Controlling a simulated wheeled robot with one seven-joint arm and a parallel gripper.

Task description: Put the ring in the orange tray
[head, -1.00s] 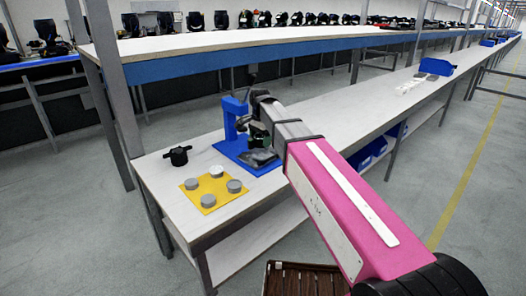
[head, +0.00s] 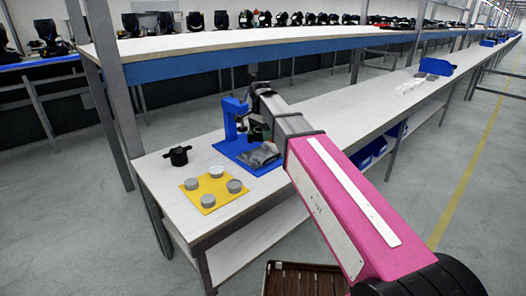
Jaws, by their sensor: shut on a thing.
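My gripper (head: 256,134) is at the blue stand, small and dark in the head view. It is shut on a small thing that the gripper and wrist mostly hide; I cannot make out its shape. No ring can be told for certain. No clearly orange tray shows; a flat yellow-orange plate (head: 208,201) lies on the near end of the white bench, left of and nearer than my gripper. Several round grey pieces stand on it, and a whiter round piece (head: 215,171) sits at its back corner.
The blue stand (head: 230,119) has an upright and a flat base on the white bench (head: 330,128). A grey, blurred thing (head: 262,155) lies over the base. A black knob-like part (head: 178,155) is at the left. A brown slatted crate (head: 305,282) is low in front.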

